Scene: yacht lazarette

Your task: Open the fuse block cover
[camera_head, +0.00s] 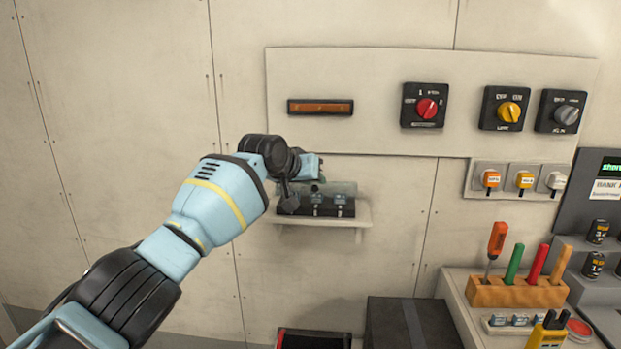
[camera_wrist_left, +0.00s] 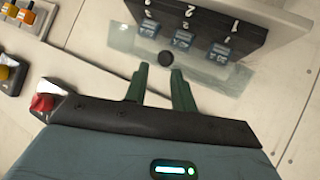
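The fuse block (camera_head: 343,209) is a dark unit with several blue fuses, on a small pale wall shelf. It also shows at the top of the left wrist view (camera_wrist_left: 252,36). Its cover (camera_wrist_left: 225,78) is a clear, faintly green pane with a round black knob (camera_wrist_left: 166,59). I cannot tell how far the cover is tilted. My left gripper (camera_wrist_left: 161,75) is open, with its two dark green fingers apart and the knob just beyond and between their tips. Contact is not clear. In the head view my left wrist partly hides the block. My right gripper is not in view.
Above the block, a wall panel (camera_head: 370,130) carries a reddish-brown bar (camera_head: 320,107) and several rotary switches. A tool rack (camera_head: 515,292) with screwdrivers stands at the lower right. A dark box (camera_head: 405,325) is below. The wall below the shelf is clear.

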